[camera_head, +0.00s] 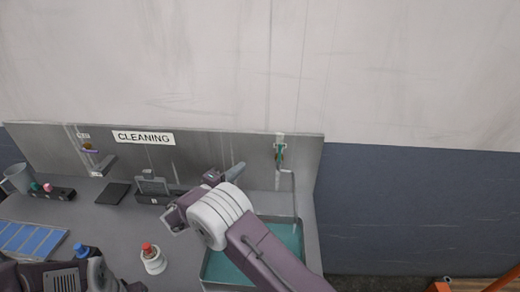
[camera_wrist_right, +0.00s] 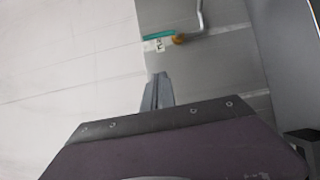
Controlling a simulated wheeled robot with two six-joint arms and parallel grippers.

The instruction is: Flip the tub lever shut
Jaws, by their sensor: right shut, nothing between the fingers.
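The tub lever (camera_head: 281,155) is a teal handle on the grey back panel, lying upright along the panel above the tub. In the right wrist view the teal lever (camera_wrist_right: 160,35) extends from a brass valve (camera_wrist_right: 181,39) beside a white tag. A bent pipe (camera_head: 294,195) runs down from the valve to the tub (camera_head: 303,242), which holds teal liquid. My right gripper (camera_head: 236,171) is shut and empty, to the left of the lever and apart from it. Its closed fingers (camera_wrist_right: 157,90) show below the lever in the wrist view.
Another valve with a purple handle (camera_head: 89,149) is on the panel's left, near the CLEANING sign (camera_head: 143,138). A white bottle with a red cap (camera_head: 152,259), a black pad (camera_head: 114,193) and a blue rack (camera_head: 30,240) are on the counter. The panel between gripper and lever looks clear.

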